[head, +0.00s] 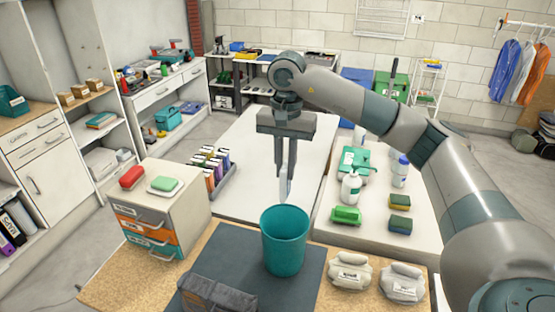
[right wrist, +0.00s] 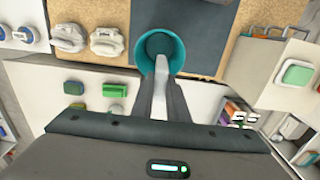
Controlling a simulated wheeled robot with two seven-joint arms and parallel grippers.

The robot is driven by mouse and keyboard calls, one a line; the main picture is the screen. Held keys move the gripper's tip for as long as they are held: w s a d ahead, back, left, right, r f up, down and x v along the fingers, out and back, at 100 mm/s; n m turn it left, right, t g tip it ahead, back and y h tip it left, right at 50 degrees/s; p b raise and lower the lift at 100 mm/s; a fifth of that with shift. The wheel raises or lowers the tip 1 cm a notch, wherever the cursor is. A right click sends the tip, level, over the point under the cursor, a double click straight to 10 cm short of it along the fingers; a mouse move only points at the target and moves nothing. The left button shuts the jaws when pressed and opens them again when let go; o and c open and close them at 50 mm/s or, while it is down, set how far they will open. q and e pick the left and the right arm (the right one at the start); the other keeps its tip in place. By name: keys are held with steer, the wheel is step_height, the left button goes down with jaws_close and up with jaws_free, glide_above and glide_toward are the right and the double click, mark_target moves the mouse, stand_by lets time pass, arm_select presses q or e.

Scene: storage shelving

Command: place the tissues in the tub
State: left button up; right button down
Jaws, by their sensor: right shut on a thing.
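The teal tub (head: 284,245) stands upright on a dark mat near the front of the wooden-topped table. My right gripper (head: 287,190) points down just above the tub's far rim, shut on a slim white thing, which I take to be the tissues (head: 285,188). Their lower end reaches down close to the rim. In the right wrist view the tissues (right wrist: 160,90) sit between the fingers and overlap the tub's opening (right wrist: 143,60). I cannot tell whether they dip inside it. My left gripper is not in view.
A drawer unit (head: 190,205) with red and green items on top stands left of the tub. Two grey weighted bags (head: 350,272) lie to its right. A dark folded item (head: 215,295) lies in front. Bottles and sponges (head: 400,212) stand on the white table behind.

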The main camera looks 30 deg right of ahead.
mark_target(285, 200)
steer(key=shift+s, duration=0.15)
steer(key=shift+f+b, duration=2.4)
steer(key=shift+f, duration=3.1)
steer(key=c, duration=1.6)
jaws_free()
steer(key=shift+c, duration=0.2)
